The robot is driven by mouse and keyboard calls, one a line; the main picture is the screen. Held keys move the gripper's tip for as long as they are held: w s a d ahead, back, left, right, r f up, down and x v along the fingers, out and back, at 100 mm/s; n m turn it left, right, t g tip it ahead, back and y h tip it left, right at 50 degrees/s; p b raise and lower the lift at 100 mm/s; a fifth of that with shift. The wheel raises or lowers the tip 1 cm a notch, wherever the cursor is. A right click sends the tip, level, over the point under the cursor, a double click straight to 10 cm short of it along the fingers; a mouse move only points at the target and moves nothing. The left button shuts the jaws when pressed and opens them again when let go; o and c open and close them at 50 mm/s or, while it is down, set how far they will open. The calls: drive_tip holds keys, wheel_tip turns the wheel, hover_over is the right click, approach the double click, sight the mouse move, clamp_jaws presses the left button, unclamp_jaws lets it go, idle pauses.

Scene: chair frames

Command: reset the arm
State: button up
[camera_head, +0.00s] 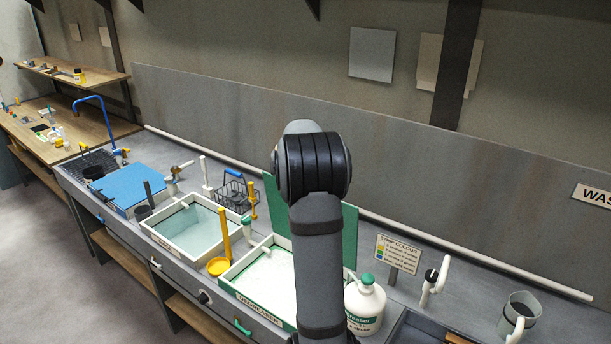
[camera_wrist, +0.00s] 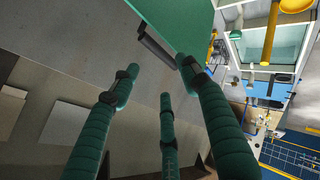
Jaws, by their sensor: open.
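My gripper (camera_wrist: 158,82) shows in the wrist view as three green ribbed fingers with dark joints. The fingers are spread apart and nothing is between them. A green panel (camera_wrist: 185,22) lies just beyond the fingertips at the top of the wrist view; I cannot tell whether the right finger touches it. In the head view my raised arm stands in front of the bench middle and hides my gripper and part of the same green panel (camera_head: 349,232), which stands upright behind the degreaser tank (camera_head: 241,295).
Left of my arm are a water tank (camera_head: 157,229), a yellow ladle (camera_head: 218,266), a wire basket (camera_head: 235,192) and a blue board (camera_head: 130,186). A white bottle (camera_head: 365,308) stands close right of my arm, with a colour sign (camera_head: 398,253) behind. A grey cup (camera_head: 520,312) is far right.

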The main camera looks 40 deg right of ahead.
drive_tip(key=shift+d, duration=0.1)
drive_tip(key=x, duration=1.2)
drive_tip(key=shift+d, duration=0.1)
drive_tip(key=shift+s, duration=0.15)
drive_tip(key=shift+a, duration=0.25)
